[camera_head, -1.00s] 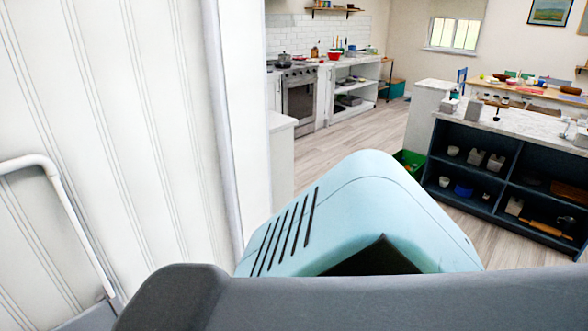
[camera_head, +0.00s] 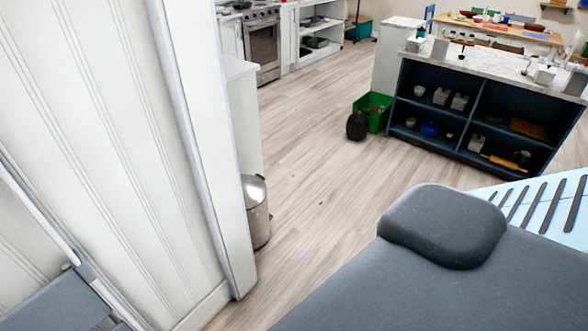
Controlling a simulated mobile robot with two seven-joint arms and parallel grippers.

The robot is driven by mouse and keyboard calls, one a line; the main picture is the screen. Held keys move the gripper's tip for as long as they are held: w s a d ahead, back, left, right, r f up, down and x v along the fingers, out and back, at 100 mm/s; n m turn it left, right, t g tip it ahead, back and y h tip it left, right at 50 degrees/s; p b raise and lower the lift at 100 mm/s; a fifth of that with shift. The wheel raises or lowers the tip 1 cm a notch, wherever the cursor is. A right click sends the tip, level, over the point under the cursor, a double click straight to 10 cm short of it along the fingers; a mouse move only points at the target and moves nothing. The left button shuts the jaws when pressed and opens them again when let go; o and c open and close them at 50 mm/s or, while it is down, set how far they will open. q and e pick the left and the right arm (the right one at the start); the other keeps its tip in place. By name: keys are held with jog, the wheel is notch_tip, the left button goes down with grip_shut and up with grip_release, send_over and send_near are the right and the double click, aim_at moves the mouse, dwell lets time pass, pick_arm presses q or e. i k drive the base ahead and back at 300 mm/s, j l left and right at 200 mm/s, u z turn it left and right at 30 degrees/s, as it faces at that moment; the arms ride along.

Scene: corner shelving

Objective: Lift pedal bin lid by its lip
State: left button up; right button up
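A metal pedal bin (camera_head: 257,220) with a rounded shiny lid (camera_head: 253,190) stands on the floor in the head view, left of the middle. It stands against the end of a white cabinet, partly hidden by the white wall edge. The lid looks shut; its lip is too small to make out. Neither of my grippers shows.
A white panelled wall (camera_head: 110,150) fills the left. A green crate (camera_head: 376,109) with a black rounded object (camera_head: 357,126) beside it stands before a dark shelf unit (camera_head: 480,105) at the right.

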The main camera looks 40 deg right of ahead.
aim_at(255, 189)
jog(key=z, duration=0.9)
jog(key=i+l+u, duration=0.1)
jog(key=i+l, duration=0.5)
jog(key=l, duration=0.2)
jog(key=i+l+u, duration=0.15)
jog(key=i+l, duration=0.4)
jog(key=l, duration=0.3)
jog(key=i+l, duration=0.1)
jog(key=l, duration=0.2)
jog(key=i+l+u, duration=0.15)
jog(key=l, duration=0.15)
jog(key=i+l, duration=0.1)
jog(key=l, duration=0.2)
jog(key=i+l+u, duration=0.2)
jog(key=l, duration=0.7)
jog(key=k+l, duration=0.1)
jog(key=l, duration=0.35)
jog(key=k+l+u, duration=0.1)
jog(key=l, duration=0.3)
jog(key=k+l, duration=0.1)
jog(key=l, duration=0.35)
